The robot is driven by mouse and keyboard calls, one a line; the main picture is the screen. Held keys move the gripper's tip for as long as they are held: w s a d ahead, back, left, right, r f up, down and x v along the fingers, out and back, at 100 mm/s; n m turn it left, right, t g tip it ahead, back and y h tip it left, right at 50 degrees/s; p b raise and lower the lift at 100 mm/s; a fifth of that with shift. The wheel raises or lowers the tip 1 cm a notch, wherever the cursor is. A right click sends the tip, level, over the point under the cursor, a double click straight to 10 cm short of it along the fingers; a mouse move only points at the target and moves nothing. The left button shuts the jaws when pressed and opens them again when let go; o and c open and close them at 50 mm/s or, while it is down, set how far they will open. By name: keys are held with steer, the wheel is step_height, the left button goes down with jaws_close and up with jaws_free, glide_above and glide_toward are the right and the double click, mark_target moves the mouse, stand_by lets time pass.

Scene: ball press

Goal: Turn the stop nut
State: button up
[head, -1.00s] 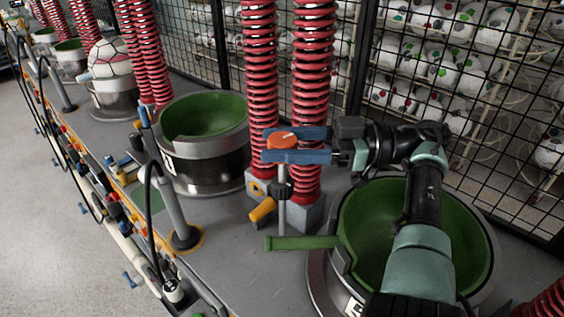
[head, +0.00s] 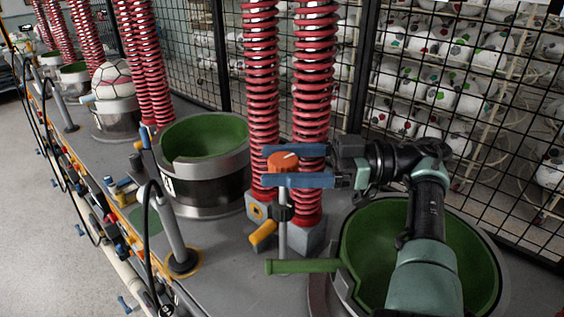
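The stop nut appears to be the orange knob (head: 283,163) with a pale mark on top. It sits on a thin grey upright post beside the green press bowl (head: 378,235). My gripper (head: 290,165) reaches in from the right with its two blue fingers level. One finger lies behind the knob and one in front, so the knob is between them. The fingers look open, with a small gap showing at the knob's near side. The front finger hides part of the post just below the knob.
Red springs (head: 314,110) stand close behind the fingers. A green handle (head: 303,266) and a yellow-orange lever (head: 263,233) are low by the post. A second green bowl (head: 208,137) stands to the left. A black mesh fence (head: 440,80) closes off the back.

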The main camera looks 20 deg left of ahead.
steer(key=shift+w+r+m+t+y+p, duration=0.25)
steer(key=shift+m+t+p, duration=0.45)
steer(key=shift+p, duration=1.85)
steer(key=m+t+p, duration=0.1)
steer(key=t+p, duration=0.1)
steer(key=p, duration=0.3)
steer(key=m+t+y+p, duration=0.1)
steer(key=t+p, duration=0.1)
steer(key=p, duration=0.4)
steer(key=shift+s, duration=0.1)
steer(key=m+t+p, duration=0.1)
steer(key=t+p, duration=0.1)
steer(key=p, duration=0.1)
steer(key=shift+m+p, duration=0.3)
steer(key=shift+p, duration=0.05)
